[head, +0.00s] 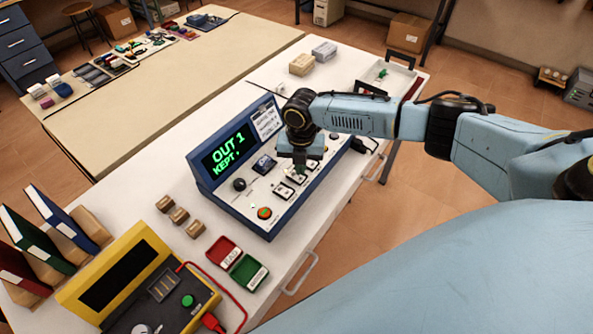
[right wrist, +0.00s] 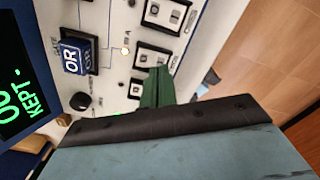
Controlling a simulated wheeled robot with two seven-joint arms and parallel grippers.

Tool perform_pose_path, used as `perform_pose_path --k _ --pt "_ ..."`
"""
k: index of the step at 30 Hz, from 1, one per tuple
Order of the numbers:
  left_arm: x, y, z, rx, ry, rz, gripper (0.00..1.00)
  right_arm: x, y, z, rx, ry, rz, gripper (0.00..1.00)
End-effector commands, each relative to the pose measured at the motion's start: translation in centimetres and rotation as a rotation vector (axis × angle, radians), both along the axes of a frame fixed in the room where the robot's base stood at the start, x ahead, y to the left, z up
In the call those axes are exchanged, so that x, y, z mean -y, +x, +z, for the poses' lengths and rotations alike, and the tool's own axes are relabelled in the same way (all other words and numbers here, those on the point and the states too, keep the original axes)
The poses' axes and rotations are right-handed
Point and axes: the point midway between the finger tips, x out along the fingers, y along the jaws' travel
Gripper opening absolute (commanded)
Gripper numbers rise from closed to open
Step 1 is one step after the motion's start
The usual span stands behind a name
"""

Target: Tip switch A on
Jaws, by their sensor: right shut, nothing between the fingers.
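The blue console (head: 236,190) stands on the white table, its screen reading "OUT 1 KEPT". A row of white rocker switches runs along its sloped face; one near switch (head: 283,191) shows below my gripper. My right gripper (head: 300,168) is shut and empty, pointing down at this row. In the right wrist view its green fingers (right wrist: 157,86) are together and partly cover the space between the middle rocker (right wrist: 154,61) and the lower rocker (right wrist: 137,89). I cannot tell whether they touch.
A black knob (head: 239,184) and an orange button (head: 264,213) are on the console. Red tray (head: 223,251) and yellow device (head: 120,270) stand nearer left.

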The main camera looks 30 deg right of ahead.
Motion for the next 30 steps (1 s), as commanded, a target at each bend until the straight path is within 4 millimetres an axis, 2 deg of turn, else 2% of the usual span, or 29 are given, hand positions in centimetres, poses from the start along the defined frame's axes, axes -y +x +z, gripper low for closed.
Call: perform_pose_path --k 1,15,30 --pt "0.0 0.0 0.8 0.0 0.0 0.0 0.28 0.0 0.0 0.8 0.0 0.0 0.0 0.0" --pt "0.0 0.0 4.5 0.0 0.0 0.0 0.28 0.0 0.0 4.5 0.0 0.0 0.001 0.0" --pt "0.0 0.0 4.6 0.0 0.0 0.0 0.28 0.0 0.0 4.6 0.0 0.0 0.001 0.0"
